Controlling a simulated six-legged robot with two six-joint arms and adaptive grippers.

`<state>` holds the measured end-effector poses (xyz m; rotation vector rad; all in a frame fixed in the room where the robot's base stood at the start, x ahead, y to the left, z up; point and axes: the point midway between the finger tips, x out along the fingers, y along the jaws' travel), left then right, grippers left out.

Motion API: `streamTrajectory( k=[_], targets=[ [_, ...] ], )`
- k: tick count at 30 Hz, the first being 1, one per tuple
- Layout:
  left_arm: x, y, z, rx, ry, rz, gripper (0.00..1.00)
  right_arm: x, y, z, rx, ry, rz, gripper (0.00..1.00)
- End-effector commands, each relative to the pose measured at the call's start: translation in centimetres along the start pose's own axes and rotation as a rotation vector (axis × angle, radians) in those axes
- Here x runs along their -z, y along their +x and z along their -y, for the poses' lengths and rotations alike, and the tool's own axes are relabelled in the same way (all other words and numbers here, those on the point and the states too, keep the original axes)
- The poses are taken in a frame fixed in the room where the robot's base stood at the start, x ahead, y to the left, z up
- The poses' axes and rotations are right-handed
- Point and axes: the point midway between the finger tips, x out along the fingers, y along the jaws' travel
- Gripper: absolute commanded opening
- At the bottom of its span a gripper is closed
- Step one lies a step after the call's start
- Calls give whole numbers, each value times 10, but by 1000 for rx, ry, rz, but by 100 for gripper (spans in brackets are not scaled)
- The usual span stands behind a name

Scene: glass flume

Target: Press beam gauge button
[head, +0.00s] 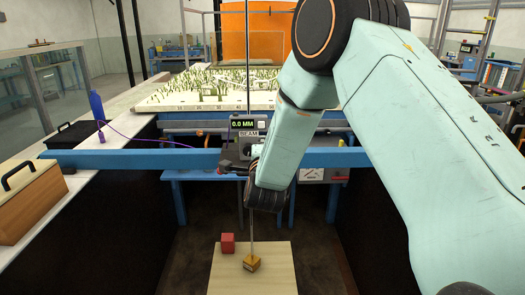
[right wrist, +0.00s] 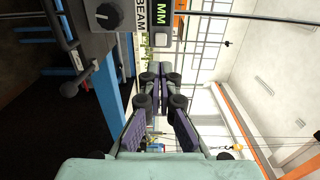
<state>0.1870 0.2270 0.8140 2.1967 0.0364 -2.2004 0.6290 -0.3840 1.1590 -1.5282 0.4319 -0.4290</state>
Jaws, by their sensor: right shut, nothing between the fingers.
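The beam gauge (head: 243,136) is a grey box on the blue cross beam, with a display (head: 243,123) reading 0.0 MM and a BEAM label. My left gripper is out of view.
The blue beam (head: 120,159) spans the flume. A clamp (head: 234,167) is beside the gauge. A wooden box (head: 30,205) stands left.

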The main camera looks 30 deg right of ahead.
Motion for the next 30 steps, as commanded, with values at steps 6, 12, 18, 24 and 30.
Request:
streamTrajectory(
  k=[6,12,18,24,30],
  targets=[
    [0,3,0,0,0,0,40,-1,-20,0,1,-1,2,0],
    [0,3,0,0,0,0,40,0,-23,0,0,0,1,0],
    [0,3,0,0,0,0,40,0,-24,0,0,-1,1,0],
    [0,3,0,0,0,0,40,0,-23,0,0,-3,1,0],
    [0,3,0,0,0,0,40,-6,-25,-12,-50,-193,34,0]
  ],
)
